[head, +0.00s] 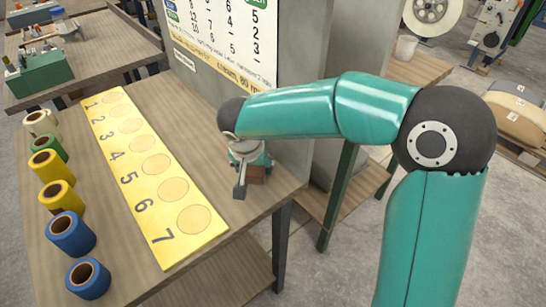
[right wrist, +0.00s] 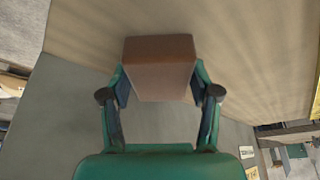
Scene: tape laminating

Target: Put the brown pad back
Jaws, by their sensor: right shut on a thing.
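My right gripper (head: 241,186) is over the right part of the wooden table, close to its right edge. It is shut on the brown pad (head: 256,174), a small brown block. In the right wrist view the pad (right wrist: 160,65) sits between the two fingers of the gripper (right wrist: 160,95), with the wooden tabletop behind it. I cannot tell whether the pad touches the table. My left gripper is not in view.
A yellow numbered board (head: 137,178) with round spots lies left of the gripper. Several tape rolls, including a blue one (head: 70,234), line the table's left side. A sign panel (head: 230,45) stands behind. The wooden table (head: 265,205) has bare room between board and gripper.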

